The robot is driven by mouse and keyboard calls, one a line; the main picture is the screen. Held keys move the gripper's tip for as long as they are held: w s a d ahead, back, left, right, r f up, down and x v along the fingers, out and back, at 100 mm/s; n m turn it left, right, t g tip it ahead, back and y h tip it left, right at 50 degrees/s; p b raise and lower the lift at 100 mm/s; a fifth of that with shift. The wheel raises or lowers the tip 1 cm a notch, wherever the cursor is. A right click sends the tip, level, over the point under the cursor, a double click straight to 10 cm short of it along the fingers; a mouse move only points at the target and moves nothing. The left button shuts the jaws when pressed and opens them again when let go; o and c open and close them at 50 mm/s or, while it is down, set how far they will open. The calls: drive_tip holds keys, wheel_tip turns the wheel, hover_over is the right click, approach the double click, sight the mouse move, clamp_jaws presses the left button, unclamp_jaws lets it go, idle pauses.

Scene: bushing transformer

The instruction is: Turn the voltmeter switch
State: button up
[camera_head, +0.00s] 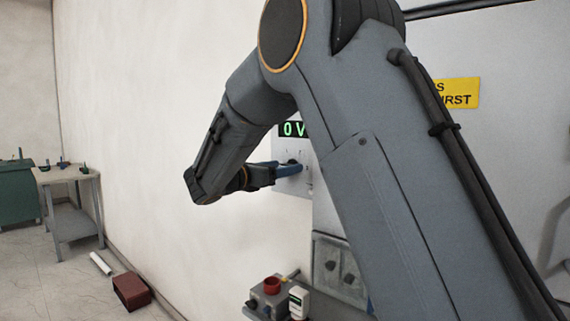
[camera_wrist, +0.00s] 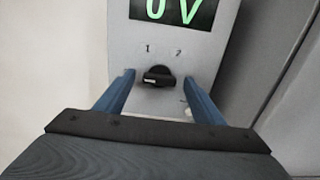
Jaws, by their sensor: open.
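The voltmeter is a light grey wall box with a green "0 V" display (camera_head: 291,130); the display also shows at the top of the wrist view (camera_wrist: 172,11). Below it is a black rotary switch (camera_wrist: 158,77) with the marks "1" and "2" above it. Its handle lies roughly level. My gripper (camera_wrist: 158,82) is open, with one blue finger on each side of the switch and a gap to it on both sides. In the head view my gripper (camera_head: 292,166) is at the voltmeter's front, and my arm hides part of the box.
A yellow sign (camera_head: 458,93) is on the cabinet at right. A socket panel (camera_head: 338,268) is lower down. A small table (camera_head: 272,299) with a red item and a white bottle stands below. A workbench (camera_head: 68,176) and red box (camera_head: 131,290) are at left.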

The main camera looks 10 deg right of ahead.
drive_tip(key=shift+w+d, duration=0.45)
drive_tip(key=shift+d, duration=0.15)
drive_tip(key=c, duration=1)
drive_tip(key=shift+c, duration=0.2)
drive_tip(key=m+b, duration=0.8)
drive_tip(key=b, duration=0.4)
drive_tip(key=m+b, duration=0.7)
drive_tip(key=b, duration=0.5)
drive_tip(key=m+b, duration=0.8)
drive_tip(key=b, duration=0.5)
drive_tip(key=shift+s+d+f+m, duration=0.1)
drive_tip(key=shift+f+m, duration=0.2)
drive_tip(key=shift+f, duration=0.1)
